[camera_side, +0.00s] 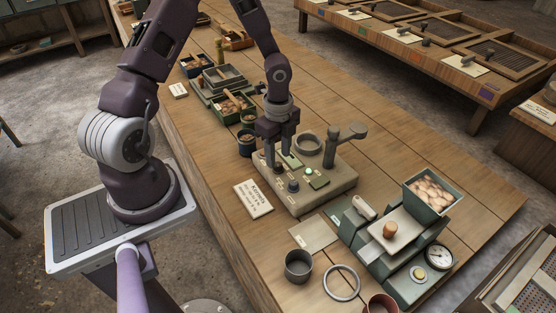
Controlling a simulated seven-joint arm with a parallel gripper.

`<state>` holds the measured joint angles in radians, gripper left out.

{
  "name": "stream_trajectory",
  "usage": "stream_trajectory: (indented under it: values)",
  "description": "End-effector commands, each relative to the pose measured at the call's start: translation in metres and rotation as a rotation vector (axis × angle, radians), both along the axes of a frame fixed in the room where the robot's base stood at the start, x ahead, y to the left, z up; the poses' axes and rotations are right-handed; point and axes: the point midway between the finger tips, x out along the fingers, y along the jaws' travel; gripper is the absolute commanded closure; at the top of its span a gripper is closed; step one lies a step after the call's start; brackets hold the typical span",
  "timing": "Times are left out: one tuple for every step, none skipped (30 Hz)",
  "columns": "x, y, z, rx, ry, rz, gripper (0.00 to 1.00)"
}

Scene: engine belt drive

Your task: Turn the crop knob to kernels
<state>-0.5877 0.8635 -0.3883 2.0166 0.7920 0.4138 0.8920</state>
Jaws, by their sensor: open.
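A beige control box (325,196) sits on the wooden bench. Its top carries small dark knobs, one of them at the front (293,186), and a green lamp (308,171). I cannot tell which knob is the crop knob or where it points. My gripper (279,160) points down over the left part of the box with its fingers apart. The fingers hide part of the panel, and I cannot tell if they touch a knob. A white card (253,198) lies left of the box; its heading seems to read "Kernels".
A round ring (308,143) and a post with a crank arm (331,150) rise at the back of the box. To the right stand a green scale (409,282) and a bin of kernels (432,191). A grey cup (298,265) and metal ring (342,282) lie in front.

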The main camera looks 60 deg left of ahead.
Motion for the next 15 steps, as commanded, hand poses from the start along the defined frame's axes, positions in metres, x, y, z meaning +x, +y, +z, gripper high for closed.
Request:
stream_trajectory:
  values:
    - [-0.001, -0.001, -0.009, -0.001, 0.003, -0.003, 0.57]
    - [-0.001, -0.001, -0.014, -0.001, 0.003, -0.001, 0.57]
    - [-0.001, -0.001, -0.019, -0.001, 0.002, -0.001, 0.57]
    - [-0.001, -0.001, -0.022, 0.000, 0.002, -0.001, 0.57]
    - [-0.001, 0.000, -0.025, 0.000, 0.002, 0.000, 0.57]
    - [-0.001, 0.000, -0.027, 0.001, 0.001, 0.001, 0.57]
    - [-0.001, 0.000, -0.028, 0.001, 0.001, 0.001, 0.57]
    - [-0.001, 0.000, -0.029, 0.001, 0.001, 0.002, 0.57]
    - [0.000, 0.000, -0.029, 0.001, 0.000, 0.002, 0.57]
    - [0.000, 0.000, -0.029, 0.001, 0.000, 0.002, 0.57]
    - [0.000, 0.000, -0.029, 0.001, 0.000, 0.002, 0.57]
    - [0.000, 0.000, -0.029, 0.001, 0.000, 0.002, 0.57]
    - [0.000, 0.000, -0.029, 0.001, 0.000, 0.002, 0.57]
    - [-0.001, 0.000, -0.029, 0.001, 0.000, 0.002, 0.59]
    - [-0.001, 0.000, -0.029, 0.001, 0.000, 0.002, 0.67]
